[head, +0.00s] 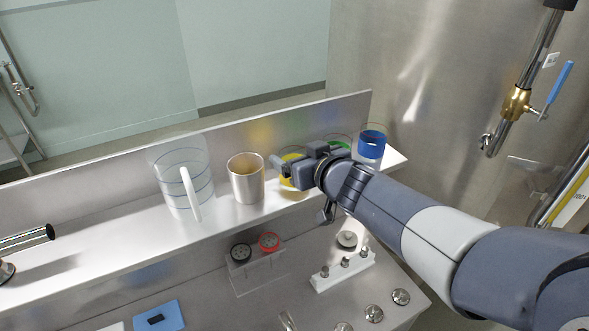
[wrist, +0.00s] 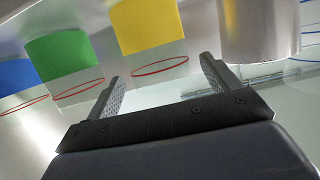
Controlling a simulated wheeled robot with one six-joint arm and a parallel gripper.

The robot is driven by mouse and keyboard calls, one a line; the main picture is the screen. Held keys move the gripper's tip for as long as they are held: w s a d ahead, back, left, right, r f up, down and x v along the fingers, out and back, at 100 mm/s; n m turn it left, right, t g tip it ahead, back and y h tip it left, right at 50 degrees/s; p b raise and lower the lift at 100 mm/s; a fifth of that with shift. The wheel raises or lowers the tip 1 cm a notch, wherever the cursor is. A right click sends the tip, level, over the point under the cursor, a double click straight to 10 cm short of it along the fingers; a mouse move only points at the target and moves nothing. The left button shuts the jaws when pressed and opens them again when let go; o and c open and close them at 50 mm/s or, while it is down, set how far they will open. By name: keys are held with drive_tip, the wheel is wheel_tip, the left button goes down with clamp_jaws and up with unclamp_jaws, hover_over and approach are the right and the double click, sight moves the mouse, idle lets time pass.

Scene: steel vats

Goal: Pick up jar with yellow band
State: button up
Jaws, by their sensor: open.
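The jar with the yellow band (head: 289,181) stands on the steel shelf, partly hidden behind my gripper (head: 285,170) in the head view. In the wrist view the picture is inverted, and the yellow band (wrist: 150,26) and a red ring on the clear jar lie ahead, between the directions of the two fingers. My gripper (wrist: 160,80) is open and nothing is between its fingers. The head view does not show clearly how far the fingertips are from the jar.
The green-banded jar (wrist: 62,54) and blue-banded jar (head: 371,147) stand to the right in the head view. A steel cup (head: 246,180) and a clear measuring jug (head: 180,178) stand to the left. The shelf's back panel (head: 230,136) rises behind.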

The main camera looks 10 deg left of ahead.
sight(289, 147)
drive_tip(key=x, duration=0.4)
drive_tip(key=shift+w+a+b, duration=0.15)
drive_tip(key=shift+b, duration=0.2)
drive_tip(key=shift+r, duration=0.1)
drive_tip(key=c, duration=1.1)
drive_tip(key=shift+r, duration=0.1)
wheel_tip(289, 147, up, 10)
drive_tip(key=p, duration=0.4)
